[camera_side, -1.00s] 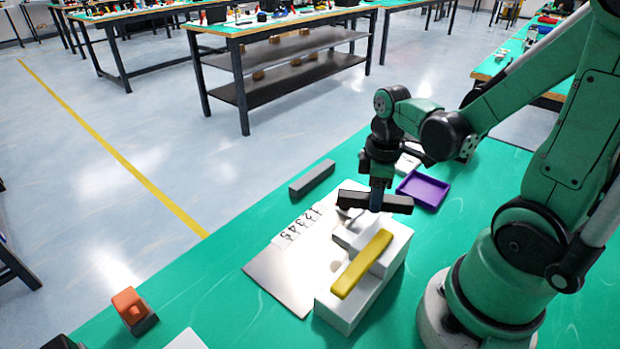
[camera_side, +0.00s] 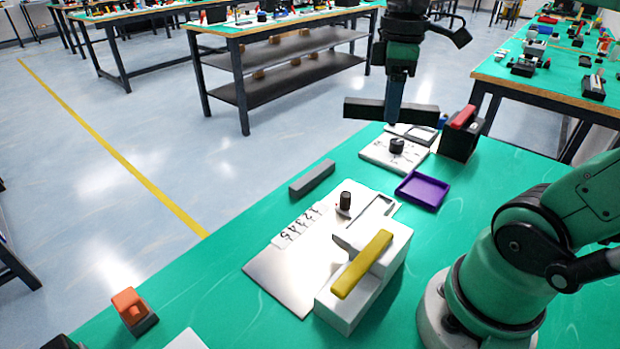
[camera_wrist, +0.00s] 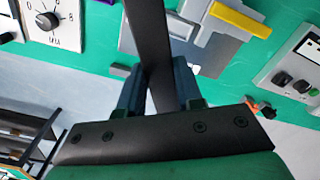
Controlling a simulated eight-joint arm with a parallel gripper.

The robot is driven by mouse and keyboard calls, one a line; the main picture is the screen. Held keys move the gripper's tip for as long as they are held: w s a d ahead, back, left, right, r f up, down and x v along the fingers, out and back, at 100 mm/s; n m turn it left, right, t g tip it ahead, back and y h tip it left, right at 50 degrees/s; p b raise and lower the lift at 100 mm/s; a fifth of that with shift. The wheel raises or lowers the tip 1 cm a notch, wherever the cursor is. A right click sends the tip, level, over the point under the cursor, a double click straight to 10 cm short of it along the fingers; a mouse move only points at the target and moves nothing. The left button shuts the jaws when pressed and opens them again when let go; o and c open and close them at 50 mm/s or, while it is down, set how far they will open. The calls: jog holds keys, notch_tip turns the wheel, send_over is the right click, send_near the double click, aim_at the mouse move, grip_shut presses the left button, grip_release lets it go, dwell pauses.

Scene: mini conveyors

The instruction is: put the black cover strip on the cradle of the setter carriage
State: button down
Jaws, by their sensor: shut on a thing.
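My gripper (camera_side: 392,112) is shut on the black cover strip (camera_side: 361,108), held roughly level high above the bench in the side view. In the wrist view the strip (camera_wrist: 150,40) runs between the two fingers of my gripper (camera_wrist: 158,78). Below and nearer the side camera is a white stepped block (camera_side: 347,311) with a yellow bar (camera_side: 362,264) on top, beside a grey plate (camera_side: 284,277) marked with numbers and a dark knob (camera_side: 345,200). This may be the setter carriage; I cannot tell which part is its cradle. The strip is apart from it.
A purple tray (camera_side: 423,191) lies right of the plate. A white dial box (camera_side: 380,155) and a dark box with a red top (camera_side: 461,140) stand at the bench's far end. A grey bar (camera_side: 312,179) lies left; an orange-topped switch (camera_side: 131,309) stands at front left.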

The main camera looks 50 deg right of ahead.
aim_at(371, 220)
jog(key=shift+r, duration=0.35)
notch_tip(371, 220, down, 20)
jog(key=shift+r, duration=0.15)
dwell(0.8)
jog(key=c, duration=1)
grip_release()
jog(key=shift+f, duration=0.2)
jog(key=o, duration=0.4)
